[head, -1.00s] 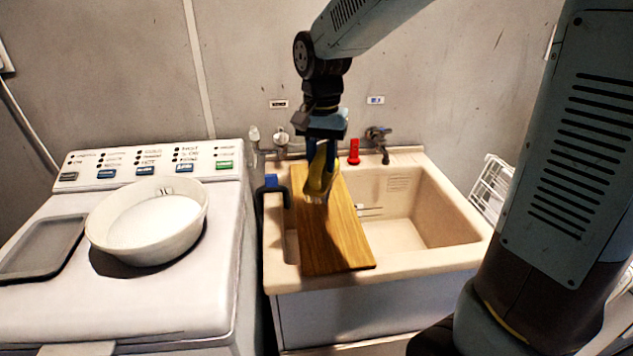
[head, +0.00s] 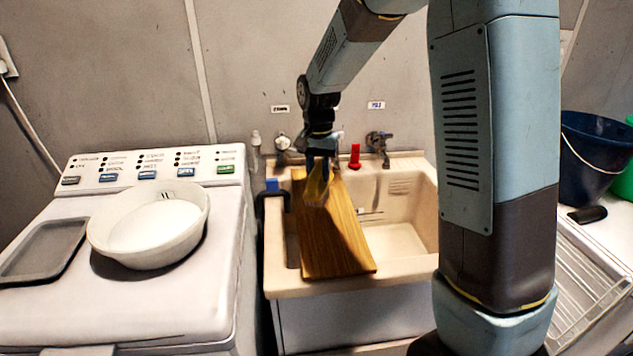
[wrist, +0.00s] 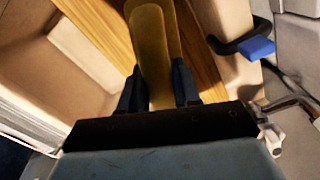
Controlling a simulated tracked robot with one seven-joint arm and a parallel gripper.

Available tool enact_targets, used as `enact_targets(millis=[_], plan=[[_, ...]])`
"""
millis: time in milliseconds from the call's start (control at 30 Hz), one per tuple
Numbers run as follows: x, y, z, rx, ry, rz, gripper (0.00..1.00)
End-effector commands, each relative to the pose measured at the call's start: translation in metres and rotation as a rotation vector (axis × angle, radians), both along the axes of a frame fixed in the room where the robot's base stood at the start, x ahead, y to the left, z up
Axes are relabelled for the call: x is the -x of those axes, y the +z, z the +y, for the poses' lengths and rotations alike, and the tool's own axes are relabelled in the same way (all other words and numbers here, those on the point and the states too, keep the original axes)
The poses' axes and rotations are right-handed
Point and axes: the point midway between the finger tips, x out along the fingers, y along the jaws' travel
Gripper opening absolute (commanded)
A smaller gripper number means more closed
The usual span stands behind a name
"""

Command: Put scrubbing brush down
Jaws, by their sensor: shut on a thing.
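My gripper (head: 318,165) is shut on the scrubbing brush (head: 318,187), a yellowish-brown brush, over the far part of a wooden board. In the wrist view the brush (wrist: 152,55) sits between the two dark fingers (wrist: 160,88). The wooden board (head: 335,245) lies across the left side of the cream sink (head: 405,240). I cannot tell whether the brush touches the board. The bristles cannot be made out.
A washing machine at left (head: 195,290) carries a white basin (head: 150,255) and a grey tray (head: 42,250). Taps (head: 378,142) and a red object (head: 354,157) stand behind the sink. A blue bucket (head: 595,155) and a drying rack (head: 590,275) are at right.

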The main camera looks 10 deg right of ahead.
Motion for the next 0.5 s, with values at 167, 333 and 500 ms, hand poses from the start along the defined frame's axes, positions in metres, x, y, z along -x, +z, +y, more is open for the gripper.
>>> enact_targets(millis=[167, 333, 500], plan=[[-0.002, -0.023, 0.000, 0.001, -0.001, 0.003, 0.00], [-0.002, -0.032, 0.000, 0.000, 0.000, 0.000, 0.00], [-0.002, -0.032, 0.000, 0.000, 0.000, 0.000, 0.00]])
